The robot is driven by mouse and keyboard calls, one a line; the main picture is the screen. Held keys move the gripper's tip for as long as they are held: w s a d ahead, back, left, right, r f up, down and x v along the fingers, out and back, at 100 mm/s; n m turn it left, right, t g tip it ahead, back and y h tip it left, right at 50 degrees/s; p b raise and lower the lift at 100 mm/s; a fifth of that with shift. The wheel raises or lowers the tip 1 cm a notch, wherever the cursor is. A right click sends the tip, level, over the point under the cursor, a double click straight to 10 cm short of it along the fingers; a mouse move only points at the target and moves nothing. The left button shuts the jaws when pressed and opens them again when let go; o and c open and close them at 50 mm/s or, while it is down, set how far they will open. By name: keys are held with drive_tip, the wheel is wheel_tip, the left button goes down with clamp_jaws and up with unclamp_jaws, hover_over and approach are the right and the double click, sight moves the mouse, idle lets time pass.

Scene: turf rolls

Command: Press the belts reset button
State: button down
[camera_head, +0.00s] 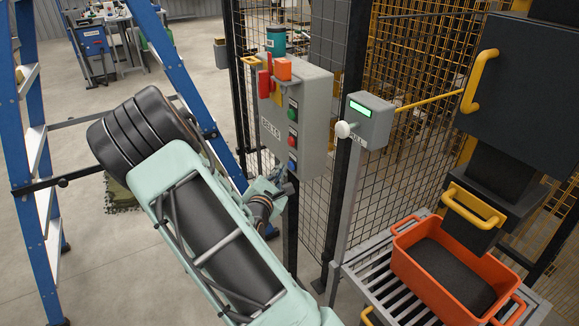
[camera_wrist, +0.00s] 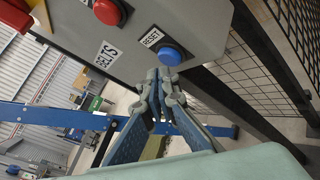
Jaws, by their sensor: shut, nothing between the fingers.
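A grey control box (camera_head: 312,118) labelled BELTS is fixed to a dark post, with green (camera_head: 293,110), red (camera_head: 292,141) and blue (camera_head: 291,165) buttons in a column. In the wrist view the blue button (camera_wrist: 170,55) sits beside a RESET label (camera_wrist: 151,37), with the red button (camera_wrist: 107,11) beyond it. My gripper (camera_wrist: 160,76) is shut and empty, its tips very close to the blue button, just below it in the picture. I cannot tell whether they touch. My gripper (camera_head: 283,184) is also just below the blue button in the head view.
A grey box with a green display (camera_head: 371,110) and pale knob (camera_head: 344,130) stands on a post to the right. An orange crate (camera_head: 407,262) sits on a roller conveyor. Mesh fencing (camera_head: 320,215) is behind. A blue ladder (camera_head: 38,175) stands left. A teal container (camera_head: 276,41) tops the control box.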

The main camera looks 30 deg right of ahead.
drive_tip(key=shift+a, duration=0.15)
drive_tip(key=shift+s+a, duration=0.1)
drive_tip(key=shift+a, duration=2.45)
